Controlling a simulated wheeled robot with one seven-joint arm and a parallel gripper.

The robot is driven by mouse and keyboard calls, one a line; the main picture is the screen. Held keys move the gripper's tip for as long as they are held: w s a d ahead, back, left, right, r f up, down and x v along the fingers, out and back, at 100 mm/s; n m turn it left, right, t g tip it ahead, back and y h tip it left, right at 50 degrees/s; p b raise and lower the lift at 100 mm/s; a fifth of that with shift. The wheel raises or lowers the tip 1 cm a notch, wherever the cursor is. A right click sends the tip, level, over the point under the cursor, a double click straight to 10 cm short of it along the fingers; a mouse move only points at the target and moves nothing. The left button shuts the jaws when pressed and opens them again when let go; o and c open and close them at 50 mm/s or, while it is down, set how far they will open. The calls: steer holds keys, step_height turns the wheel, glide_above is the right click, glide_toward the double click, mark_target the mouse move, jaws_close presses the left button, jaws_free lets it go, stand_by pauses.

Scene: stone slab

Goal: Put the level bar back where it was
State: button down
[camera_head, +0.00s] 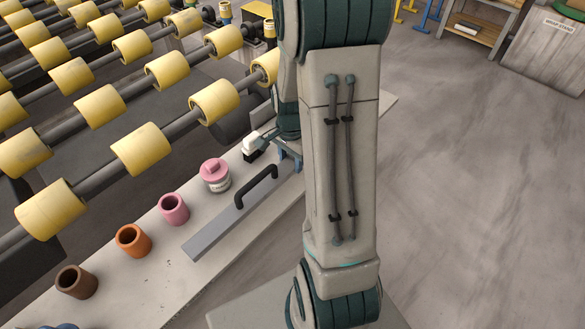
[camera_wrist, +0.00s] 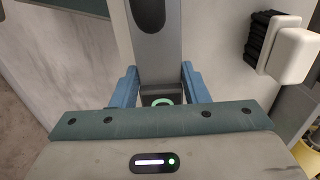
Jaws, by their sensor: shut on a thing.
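The level bar (camera_head: 209,236) is a long grey bar with a black handle (camera_head: 256,186) on top. It lies along the pale stone slab, or just above it; I cannot tell if it touches. My gripper (camera_head: 288,153) is at its far end, partly hidden by my arm in the head view. In the wrist view the blue fingers of my gripper (camera_wrist: 160,88) are shut on both sides of the level bar (camera_wrist: 156,58). A small green ring (camera_wrist: 162,101) shows on the bar between the fingers.
On the slab (camera_head: 128,293), left of the bar, stand a brown cup (camera_head: 76,282), an orange cup (camera_head: 133,240), a pink cup (camera_head: 174,209) and a pink-lidded jar (camera_head: 215,175). A white-and-black brush-like block (camera_head: 252,146) is near my gripper. Yellow rollers (camera_head: 142,149) lie beyond.

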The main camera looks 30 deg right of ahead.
mark_target(292, 170)
steer(key=shift+s+d+f, duration=0.2)
steer(key=shift+f, duration=0.2)
steer(key=shift+w+f, duration=0.1)
steer(key=shift+f, duration=1.6)
steer(key=shift+f, duration=0.15)
steer(key=c, duration=0.8)
jaws_free()
